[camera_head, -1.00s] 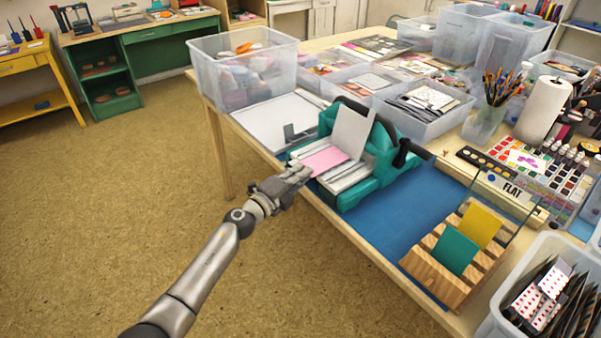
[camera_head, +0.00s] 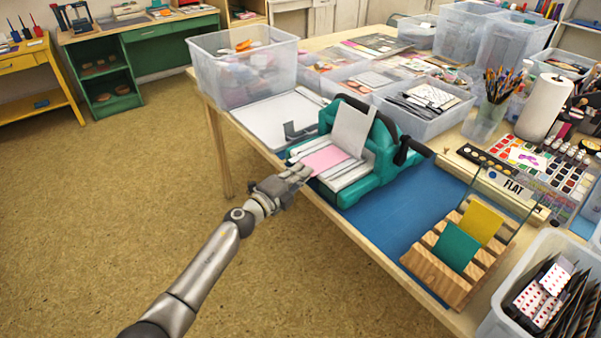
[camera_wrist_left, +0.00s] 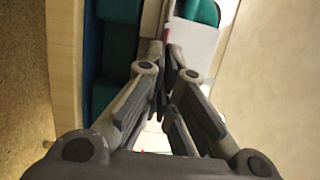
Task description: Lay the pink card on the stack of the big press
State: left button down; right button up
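The big press (camera_head: 372,180) is teal with a dark handle and stands near the table's front edge. Its white layered stack (camera_head: 345,175) juts out towards the front left, and a pale upright plate (camera_head: 353,130) leans above it. The pink card (camera_head: 324,159) lies at the top of this stack, close to flat. My left gripper (camera_head: 303,171) is at the card's near left edge with its fingers closed together on it. In the left wrist view the fingertips (camera_wrist_left: 165,62) nearly meet, and a thin reddish edge shows just past them. My right gripper is not in view.
A wooden rack (camera_head: 447,276) holds a teal card (camera_head: 456,247) and a yellow card (camera_head: 483,224) on the blue mat (camera_head: 395,232). A clear bin (camera_head: 240,75) stands at the table's left corner. Open floor lies left of the table.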

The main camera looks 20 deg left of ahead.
pick_arm(q)
jog(key=c, duration=2.2)
grip_release()
jog(key=o, duration=0.6)
jog(key=shift+o, duration=0.2)
jog(key=shift+s+a, duration=0.1)
jog(key=v, duration=0.2)
jog(key=a+p+v, duration=0.1)
jog(key=v, duration=0.1)
jog(key=shift+s+a, duration=0.1)
jog(key=shift+a, duration=0.05)
jog(key=v, duration=1.2)
